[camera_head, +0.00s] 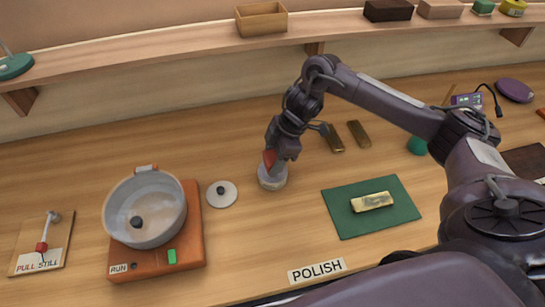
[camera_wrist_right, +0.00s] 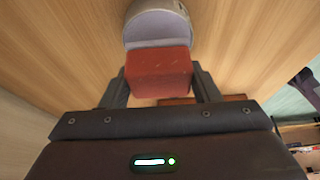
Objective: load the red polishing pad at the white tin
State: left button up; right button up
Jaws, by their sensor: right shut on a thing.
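The red polishing pad (camera_head: 269,156) is a red block held in my right gripper (camera_head: 273,161). In the right wrist view the pad (camera_wrist_right: 158,72) sits between the two fingers, which are shut on it. The white tin (camera_head: 272,181) stands on the table right below the pad. It also shows in the wrist view (camera_wrist_right: 155,27), just beyond the pad's far edge. The pad's lower end overlaps the tin's top in the head view; I cannot tell if they touch. My left gripper is not in view.
A green mat (camera_head: 340,222) with a brass bar (camera_head: 372,202) lies to the right. Two darker bars (camera_head: 332,138) lie behind. A metal pot (camera_head: 150,225) on an orange base (camera_head: 192,235) and a white disc (camera_head: 222,201) are to the left. A shelf (camera_head: 150,56) runs behind.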

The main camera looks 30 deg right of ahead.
aim_at(265, 158)
jog(key=shift+r+p, duration=2.1)
jog(key=shift+r, duration=0.3)
jog(key=shift+a, duration=0.15)
jog(key=shift+w+a+r+m+t+b, duration=0.15)
jog(key=shift+a+r+m+t+b, duration=0.25)
jog(key=shift+a+m+b, duration=0.25)
jog(key=s+a+r+m+t+h+b, duration=0.2)
jog(key=s+a+r+m+h+b, duration=0.1)
jog(key=m, duration=1)
jog(key=r+h+b, duration=0.1)
jog(key=b, duration=0.1)
jog(key=shift+a+r+m+t+b, duration=0.15)
jog(key=shift+a+m+t+b, duration=0.15)
jog(key=shift+a+m, duration=0.05)
